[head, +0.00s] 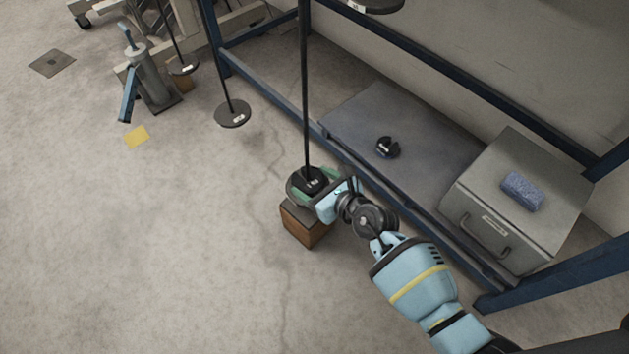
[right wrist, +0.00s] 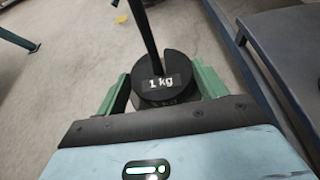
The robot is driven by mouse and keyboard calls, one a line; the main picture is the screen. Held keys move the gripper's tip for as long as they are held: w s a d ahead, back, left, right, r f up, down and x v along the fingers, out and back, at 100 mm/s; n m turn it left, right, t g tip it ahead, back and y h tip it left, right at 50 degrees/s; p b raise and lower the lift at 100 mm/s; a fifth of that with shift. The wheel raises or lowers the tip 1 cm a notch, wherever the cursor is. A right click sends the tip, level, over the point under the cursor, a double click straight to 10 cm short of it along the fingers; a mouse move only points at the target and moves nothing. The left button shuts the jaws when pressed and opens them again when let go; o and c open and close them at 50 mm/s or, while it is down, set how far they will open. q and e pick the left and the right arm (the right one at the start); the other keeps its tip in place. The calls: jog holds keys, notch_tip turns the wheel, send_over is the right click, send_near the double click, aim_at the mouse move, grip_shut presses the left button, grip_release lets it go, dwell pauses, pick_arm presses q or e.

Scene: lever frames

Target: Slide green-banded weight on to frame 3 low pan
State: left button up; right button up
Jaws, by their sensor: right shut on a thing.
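My right gripper (head: 309,185) is shut on a black round weight (head: 312,180) at the foot of a dark hanging rod (head: 305,90). In the right wrist view the weight (right wrist: 158,92) bears a "1 kg" label and sits between the green fingers (right wrist: 163,82). The rod (right wrist: 142,28) comes down to the weight's top and seems to stand in its slot. The fingers cover the weight's sides, so I cannot make out a green band. The low pan under it is mostly hidden, and I cannot tell if the weight rests on it. My left gripper is not in view.
A wooden block (head: 304,226) stands under the weight. Another hanging pan (head: 233,114) is to the left. A small dark weight (head: 387,147) lies on the grey shelf (head: 345,112). A grey drawer box (head: 470,205) carries a blue sponge (head: 522,191).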

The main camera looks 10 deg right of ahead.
jog(key=shift+w+r, duration=0.1)
jog(key=o, duration=1.6)
jog(key=shift+c, duration=0.2)
jog(key=shift+o, duration=0.7)
jog(key=shift+f, duration=0.3)
jog(key=shift+r, duration=0.1)
